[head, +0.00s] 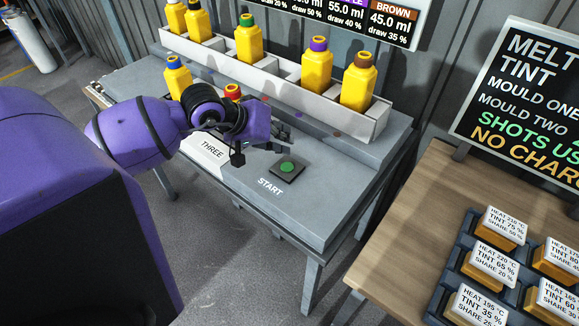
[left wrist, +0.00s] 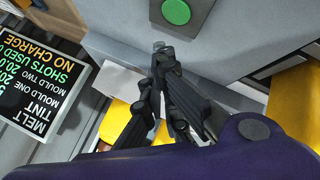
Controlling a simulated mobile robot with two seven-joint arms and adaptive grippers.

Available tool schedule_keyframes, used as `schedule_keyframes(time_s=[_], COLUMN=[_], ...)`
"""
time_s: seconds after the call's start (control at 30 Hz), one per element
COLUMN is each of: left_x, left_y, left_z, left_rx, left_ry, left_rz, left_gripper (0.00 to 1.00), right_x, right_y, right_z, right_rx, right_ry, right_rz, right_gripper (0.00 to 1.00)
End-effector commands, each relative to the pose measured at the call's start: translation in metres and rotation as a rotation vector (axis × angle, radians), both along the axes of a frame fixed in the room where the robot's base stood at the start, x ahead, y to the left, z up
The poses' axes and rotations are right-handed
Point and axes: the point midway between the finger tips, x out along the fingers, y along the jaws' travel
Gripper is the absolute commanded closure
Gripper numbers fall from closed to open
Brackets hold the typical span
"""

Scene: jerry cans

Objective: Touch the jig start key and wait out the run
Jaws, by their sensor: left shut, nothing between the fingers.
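The start key is a round green button (head: 287,167) on a dark square base, on the grey bench top beside the word START. It also shows at the top of the left wrist view (left wrist: 176,11). My left gripper (head: 284,138) is a little behind the key in the head view, apart from it. In the left wrist view its dark fingers (left wrist: 161,48) are closed together and empty, with the tips just short of the key's base. My right gripper is in neither view.
A white rack (head: 284,86) of yellow bottles with coloured caps stands behind the key. Yellow bottles with blue and red caps stand near my left wrist. A wooden table (head: 426,215) at right holds a dark tray of labelled blocks and a sign (head: 520,100).

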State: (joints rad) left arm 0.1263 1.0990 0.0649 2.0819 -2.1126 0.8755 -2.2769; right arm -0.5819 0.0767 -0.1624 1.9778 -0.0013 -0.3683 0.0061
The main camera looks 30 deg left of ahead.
Motion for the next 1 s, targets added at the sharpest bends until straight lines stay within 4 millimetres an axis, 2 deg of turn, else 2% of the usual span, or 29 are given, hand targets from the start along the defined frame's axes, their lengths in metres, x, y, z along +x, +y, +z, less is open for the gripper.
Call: schedule_keyframes(time_s=[0.03, 0.07, 0.2, 0.63, 1.0], left_x=[-0.001, -0.001, -0.001, 0.0, 0.0], left_y=[0.0, 0.0, 0.0, 0.0, 0.0], left_z=[-0.014, -0.019, -0.031, -0.03, -0.03], left_rx=[-0.001, 0.001, 0.001, 0.0, 0.0], left_ry=[0.008, 0.01, 0.006, -0.001, -0.001], left_rz=[0.0, 0.0, -0.002, -0.001, -0.001], left_gripper=[1.0, 1.0, 1.0, 1.0, 1.0], right_x=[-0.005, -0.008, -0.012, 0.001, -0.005], right_y=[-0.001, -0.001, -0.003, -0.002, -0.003], right_z=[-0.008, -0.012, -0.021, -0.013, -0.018], right_rx=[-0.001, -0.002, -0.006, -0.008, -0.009], right_ry=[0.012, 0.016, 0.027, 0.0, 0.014], right_rz=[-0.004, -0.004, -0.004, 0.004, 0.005], right_gripper=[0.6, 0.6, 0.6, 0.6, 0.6])
